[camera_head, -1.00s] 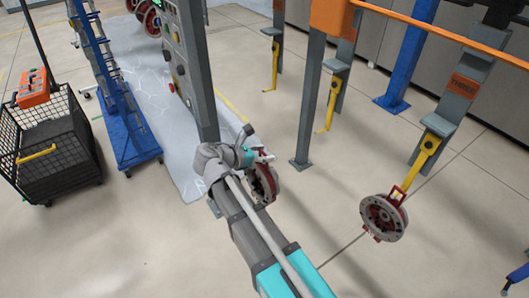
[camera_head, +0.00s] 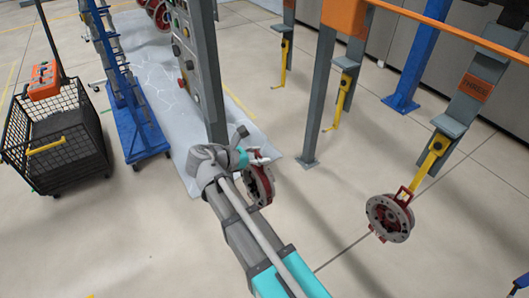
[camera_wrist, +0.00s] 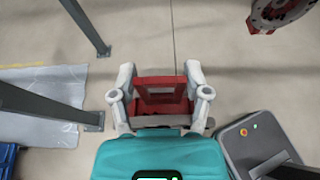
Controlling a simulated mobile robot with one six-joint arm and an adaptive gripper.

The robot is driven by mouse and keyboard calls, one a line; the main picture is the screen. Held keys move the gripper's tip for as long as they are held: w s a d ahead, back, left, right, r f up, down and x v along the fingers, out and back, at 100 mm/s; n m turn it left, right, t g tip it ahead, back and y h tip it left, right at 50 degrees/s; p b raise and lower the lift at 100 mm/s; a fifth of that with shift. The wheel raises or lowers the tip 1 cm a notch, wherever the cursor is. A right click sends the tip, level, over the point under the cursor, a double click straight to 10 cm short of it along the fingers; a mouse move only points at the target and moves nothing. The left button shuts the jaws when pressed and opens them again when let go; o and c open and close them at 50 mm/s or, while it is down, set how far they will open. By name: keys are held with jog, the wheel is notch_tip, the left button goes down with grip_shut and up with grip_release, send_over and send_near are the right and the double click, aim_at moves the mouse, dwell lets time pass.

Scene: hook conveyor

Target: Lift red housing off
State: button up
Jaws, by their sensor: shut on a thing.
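In the head view my gripper (camera_head: 261,159) is shut on a red housing (camera_head: 259,186) with a grey ring-shaped face, held above the floor and clear of any hook. In the wrist view the red frame of this housing (camera_wrist: 160,97) sits between the two fingers of my gripper (camera_wrist: 160,80); its lower part is hidden. A second red housing (camera_head: 390,217) hangs from a yellow hook (camera_head: 431,160) at the right. Part of it shows at the top right of the wrist view (camera_wrist: 283,12).
Empty yellow hooks (camera_head: 342,98) hang behind from the orange rail (camera_head: 450,34). A grey post (camera_head: 318,95) stands beyond my gripper, near a control panel (camera_head: 183,45). A blue wheeled rack (camera_head: 137,135) and a black mesh cart (camera_head: 55,145) stand left. Floor between the post and the hanging housing is clear.

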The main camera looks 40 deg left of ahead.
jog(key=shift+s+a, duration=0.3)
jog(key=shift+s, duration=0.4)
jog(key=shift+s+a, duration=0.25)
jog(key=shift+s, duration=0.4)
